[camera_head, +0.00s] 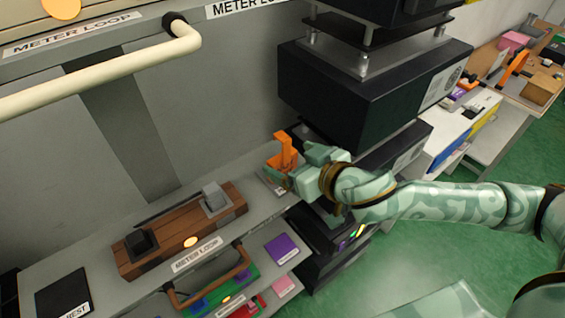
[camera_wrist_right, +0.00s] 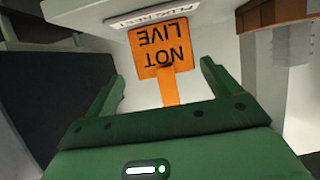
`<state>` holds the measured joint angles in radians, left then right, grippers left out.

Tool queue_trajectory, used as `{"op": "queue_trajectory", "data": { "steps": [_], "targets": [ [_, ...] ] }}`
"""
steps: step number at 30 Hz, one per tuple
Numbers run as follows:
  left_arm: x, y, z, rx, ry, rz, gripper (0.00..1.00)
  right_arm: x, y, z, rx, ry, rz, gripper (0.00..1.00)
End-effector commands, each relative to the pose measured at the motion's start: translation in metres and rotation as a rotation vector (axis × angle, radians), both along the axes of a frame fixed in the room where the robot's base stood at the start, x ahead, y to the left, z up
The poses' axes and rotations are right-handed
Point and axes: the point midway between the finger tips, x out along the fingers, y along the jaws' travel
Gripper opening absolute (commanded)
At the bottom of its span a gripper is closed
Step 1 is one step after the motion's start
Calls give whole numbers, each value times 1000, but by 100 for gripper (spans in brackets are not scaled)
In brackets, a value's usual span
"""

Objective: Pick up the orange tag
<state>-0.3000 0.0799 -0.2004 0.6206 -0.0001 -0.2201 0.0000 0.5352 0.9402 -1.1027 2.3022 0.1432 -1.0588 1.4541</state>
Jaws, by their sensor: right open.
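The orange tag (camera_wrist_right: 162,45) stands upright between and beyond the fingertips of my right gripper (camera_wrist_right: 161,73) in the right wrist view. It reads "NOT LIVE", upside down there, and has a narrow orange stem. In the head view the orange tag (camera_head: 284,150) stands at the right end of the grey shelf (camera_head: 90,240). My right gripper (camera_head: 287,173) is beside it, open and empty, its fingers on either side of the stem's line. Whether a finger touches it I cannot tell. My left gripper is not in view.
A wooden block fixture (camera_head: 180,232) with a lever lies on the shelf to the left. A dark stacked cabinet (camera_head: 350,90) rises close behind and above my right gripper. A cream rail (camera_head: 100,80) crosses the upper left. A white label (camera_wrist_right: 150,15) lies behind the tag.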

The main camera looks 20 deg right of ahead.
Motion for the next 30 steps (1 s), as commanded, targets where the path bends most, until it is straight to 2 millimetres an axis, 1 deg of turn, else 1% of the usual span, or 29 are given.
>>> {"op": "queue_trajectory", "data": {
  "steps": [2,7,11,14,19,20,21,23,24,30],
  "targets": [
    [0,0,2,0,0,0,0,5,3,-2,0,-1,0,89],
    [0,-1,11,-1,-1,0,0,25,19,-12,-2,-3,1,89],
    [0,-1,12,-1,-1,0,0,39,24,-20,-2,-2,0,89],
    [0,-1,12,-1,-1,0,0,42,25,-23,-2,-1,-1,89],
    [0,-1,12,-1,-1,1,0,42,25,-24,-1,0,-1,89],
    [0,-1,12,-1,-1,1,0,42,25,-24,-1,0,-1,81],
    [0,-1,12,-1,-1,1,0,42,25,-24,-1,0,-1,70],
    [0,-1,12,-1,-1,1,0,42,25,-24,-1,0,-1,53],
    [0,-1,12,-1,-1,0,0,42,25,-24,-1,0,-1,42],
    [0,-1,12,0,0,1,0,42,25,-23,-1,0,-1,41]
  ]
}}
